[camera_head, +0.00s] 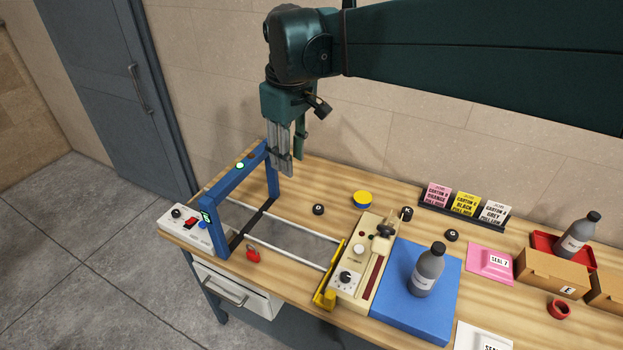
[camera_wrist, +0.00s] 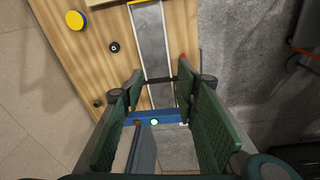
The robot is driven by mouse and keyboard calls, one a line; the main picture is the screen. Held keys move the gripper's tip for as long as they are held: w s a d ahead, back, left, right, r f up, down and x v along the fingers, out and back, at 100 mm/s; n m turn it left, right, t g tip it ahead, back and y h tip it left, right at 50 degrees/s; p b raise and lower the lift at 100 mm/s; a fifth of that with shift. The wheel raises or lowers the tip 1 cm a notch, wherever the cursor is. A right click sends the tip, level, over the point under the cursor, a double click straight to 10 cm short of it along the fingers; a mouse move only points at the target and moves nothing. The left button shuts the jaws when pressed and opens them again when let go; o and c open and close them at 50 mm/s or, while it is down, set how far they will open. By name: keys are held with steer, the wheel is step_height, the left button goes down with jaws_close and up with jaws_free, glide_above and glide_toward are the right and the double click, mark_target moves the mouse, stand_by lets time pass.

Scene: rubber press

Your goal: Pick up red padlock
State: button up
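The red padlock (camera_head: 252,253) lies on the wooden table near its front edge, just right of the blue frame's near post in the head view. In the wrist view only a small red spot (camera_wrist: 183,56) shows at the table edge, probably the padlock.
The blue frame stands above two pale rails (camera_head: 290,246) leading to a beige control unit (camera_head: 352,275). A white switch box (camera_head: 184,225) is left of the padlock. A grey bottle (camera_head: 427,272) stands on a blue mat (camera_head: 403,310). A drawer (camera_head: 235,293) is below the table.

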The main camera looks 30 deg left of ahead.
steer(key=s+a+f+n, duration=0.2)
steer(key=s+a, duration=0.1)
steer(key=a, duration=0.4)
steer(key=s+a+f+n, duration=0.1)
steer(key=s+a+f, duration=0.1)
steer(key=s+a, duration=0.35)
glide_above(251, 252)
steer(key=shift+g+h, duration=0.4)
step_height(251, 252, down, 29)
steer(key=shift+s+a+r, duration=0.1)
steer(key=shift+r, duration=0.1)
steer(key=shift+f, duration=0.25)
steer(key=shift+f, duration=0.1)
steer(key=shift+f, duration=1.2)
steer(key=shift+f, duration=0.15)
steer(key=shift+f+p, duration=0.3)
steer(key=shift+f, duration=2.15)
